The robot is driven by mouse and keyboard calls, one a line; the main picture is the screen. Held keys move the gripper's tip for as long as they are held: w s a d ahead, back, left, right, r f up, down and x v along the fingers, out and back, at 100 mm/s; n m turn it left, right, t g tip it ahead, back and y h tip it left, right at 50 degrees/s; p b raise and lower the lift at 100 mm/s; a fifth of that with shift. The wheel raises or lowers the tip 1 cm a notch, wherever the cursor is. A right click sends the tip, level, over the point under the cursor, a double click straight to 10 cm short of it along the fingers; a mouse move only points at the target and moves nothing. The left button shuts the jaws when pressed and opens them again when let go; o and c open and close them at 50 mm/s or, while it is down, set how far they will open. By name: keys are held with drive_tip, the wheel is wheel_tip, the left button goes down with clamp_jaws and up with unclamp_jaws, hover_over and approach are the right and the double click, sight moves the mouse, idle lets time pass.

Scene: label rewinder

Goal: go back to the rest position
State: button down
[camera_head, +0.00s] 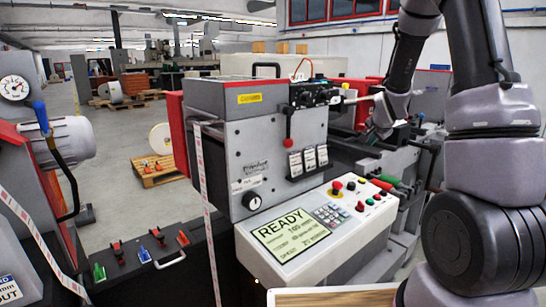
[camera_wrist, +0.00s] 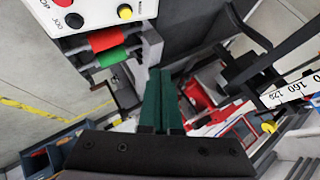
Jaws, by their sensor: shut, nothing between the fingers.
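My gripper (camera_wrist: 160,75) shows in the wrist view with its two dark green fingers together and nothing between them. In the head view my gripper (camera_head: 374,133) hangs at the right end of the label rewinder (camera_head: 262,140), behind the control panel. My arm comes down to it from the upper right. The fingers look clear of the machine, but their exact gap to the parts below cannot be told.
The control panel (camera_head: 318,228) shows READY and has several coloured buttons. Red and green handles (camera_wrist: 108,40) lie near my fingers in the wrist view. A white scale (camera_wrist: 290,90) is at right. A label strip (camera_head: 207,200) runs down in front. Open floor lies behind left.

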drive_tip(key=s+a+r+n+g+y, duration=0.1)
drive_tip(key=s+a+r+n, duration=0.35)
drive_tip(key=s+r, duration=1)
drive_tip(key=s+a+r+n+y, duration=0.1)
drive_tip(key=s+a, duration=0.3)
drive_tip(key=s, duration=0.6)
drive_tip(key=s+a+r+n+g+y, duration=0.1)
drive_tip(key=s+a+r+n, duration=0.1)
drive_tip(key=s, duration=0.8)
drive_tip(key=shift+a+r+y, duration=0.3)
drive_tip(key=shift+a+r, duration=0.6)
drive_tip(key=shift+r, duration=0.05)
